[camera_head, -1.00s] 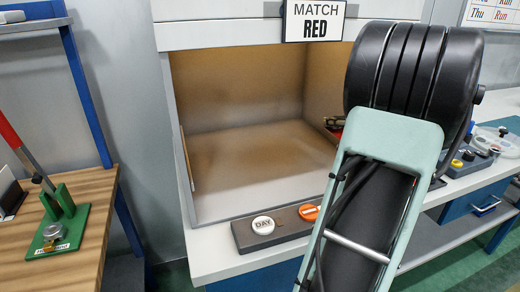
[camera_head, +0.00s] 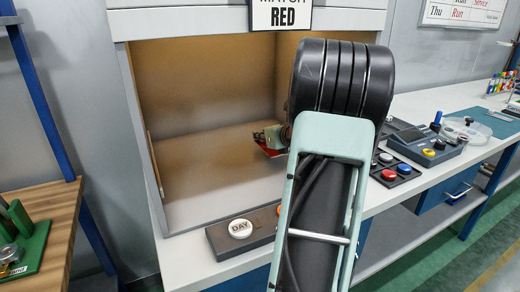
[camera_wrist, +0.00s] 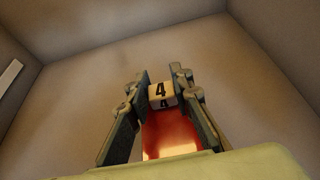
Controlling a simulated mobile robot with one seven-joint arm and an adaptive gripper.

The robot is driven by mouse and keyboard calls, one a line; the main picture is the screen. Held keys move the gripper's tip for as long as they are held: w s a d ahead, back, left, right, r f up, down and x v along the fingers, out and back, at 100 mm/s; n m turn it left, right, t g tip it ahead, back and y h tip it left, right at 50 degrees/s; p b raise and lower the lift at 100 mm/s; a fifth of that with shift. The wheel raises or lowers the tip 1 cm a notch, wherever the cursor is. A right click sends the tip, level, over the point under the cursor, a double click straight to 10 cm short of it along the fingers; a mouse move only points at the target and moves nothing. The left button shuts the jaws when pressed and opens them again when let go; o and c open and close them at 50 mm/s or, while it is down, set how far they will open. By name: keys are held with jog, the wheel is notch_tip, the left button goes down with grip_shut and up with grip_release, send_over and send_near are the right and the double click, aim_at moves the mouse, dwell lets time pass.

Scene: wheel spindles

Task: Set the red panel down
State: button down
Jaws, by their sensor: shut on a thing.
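The red panel (camera_wrist: 170,137) lies between the two fingers of my gripper (camera_wrist: 160,84) in the wrist view. A pale block marked 4 (camera_wrist: 162,95) is at its far end. In the head view a red edge of the panel (camera_head: 270,151) shows just below my gripper (camera_head: 266,138), inside the open booth (camera_head: 200,172). My gripper is shut on the panel. My arm hides part of the gripper and the booth's right side. I cannot tell whether the panel touches the booth floor.
A sign reading RED (camera_head: 281,14) hangs on the booth's top front. A button bar with a DAY button (camera_head: 240,228) lies along the booth's front edge. Button boxes (camera_head: 391,170) stand on the counter to the right. The visible booth floor is clear.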

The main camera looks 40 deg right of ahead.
aim_at(260, 152)
jog(key=shift+w+a+f, duration=0.1)
jog(key=shift+w+f, duration=0.1)
jog(key=shift+f, duration=0.15)
jog(key=f, duration=0.1)
jog(key=f+b, duration=0.1)
jog(key=shift+w+a+f, duration=0.15)
jog(key=shift+w+f, duration=0.1)
jog(key=shift+f, duration=0.4)
jog(key=shift+f+b, duration=0.25)
jog(key=shift+b, duration=0.15)
jog(key=c, duration=1.7)
grip_release()
jog(key=shift+r, duration=0.1)
jog(key=shift+r, duration=0.1)
